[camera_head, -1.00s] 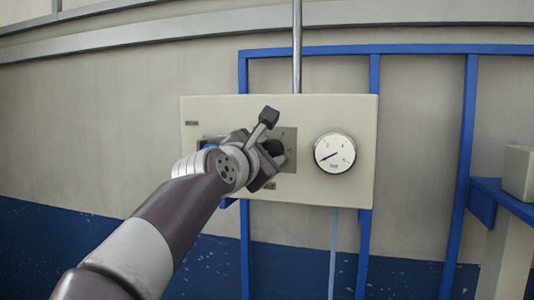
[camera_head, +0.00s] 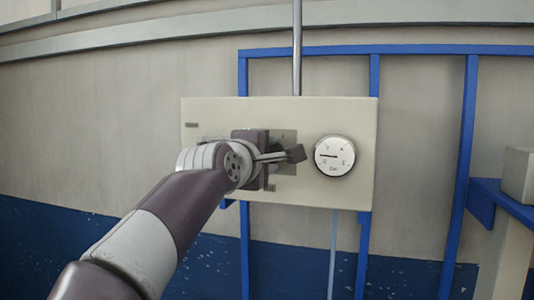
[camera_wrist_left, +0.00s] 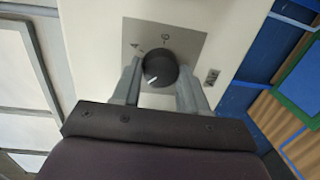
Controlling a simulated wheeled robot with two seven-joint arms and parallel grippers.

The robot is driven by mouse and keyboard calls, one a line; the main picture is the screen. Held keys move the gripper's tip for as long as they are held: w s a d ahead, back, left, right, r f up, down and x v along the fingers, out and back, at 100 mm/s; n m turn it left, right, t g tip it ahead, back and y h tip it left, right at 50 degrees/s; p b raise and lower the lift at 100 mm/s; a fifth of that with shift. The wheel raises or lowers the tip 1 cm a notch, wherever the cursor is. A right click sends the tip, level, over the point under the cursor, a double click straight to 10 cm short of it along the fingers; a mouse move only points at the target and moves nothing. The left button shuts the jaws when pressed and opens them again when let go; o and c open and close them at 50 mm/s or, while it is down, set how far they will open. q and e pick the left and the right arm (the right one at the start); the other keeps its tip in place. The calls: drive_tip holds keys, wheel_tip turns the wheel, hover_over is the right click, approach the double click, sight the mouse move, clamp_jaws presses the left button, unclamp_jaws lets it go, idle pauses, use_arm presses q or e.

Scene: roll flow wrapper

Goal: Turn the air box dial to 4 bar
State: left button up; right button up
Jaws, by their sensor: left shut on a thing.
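The air box (camera_head: 215,112) is a pale box on the wall, with a grey dial plate (camera_head: 286,168) and a round white gauge (camera_head: 335,156). The gauge needle points almost straight left, apparently a little above the low end of the scale; its digits are small. My left gripper (camera_head: 270,158) is at the plate, its wrist hiding the dial in the head view. In the left wrist view, the black round dial (camera_wrist_left: 161,68) sits between the two grey fingers, which are shut on its sides. Its white mark points to the lower left. My right gripper is out of view.
A blue frame (camera_head: 467,130) stands around and right of the box. A metal pipe (camera_head: 297,50) runs up from its top, and a thin light-blue line (camera_head: 333,235) runs down below. A beige block (camera_head: 519,175) is at the far right.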

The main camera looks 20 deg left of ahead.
use_arm(q)
drive_tip(key=shift+d+f+m+y+b, duration=0.1)
drive_tip(key=shift+m+y+b, duration=0.4)
drive_tip(key=shift+m, duration=2.9)
drive_tip(key=shift+d+m+y+b, duration=0.1)
drive_tip(key=shift+m+y+b, duration=0.35)
drive_tip(key=shift+m, duration=2.95)
drive_tip(key=o, duration=1.1)
drive_tip(key=shift+c, duration=0.2)
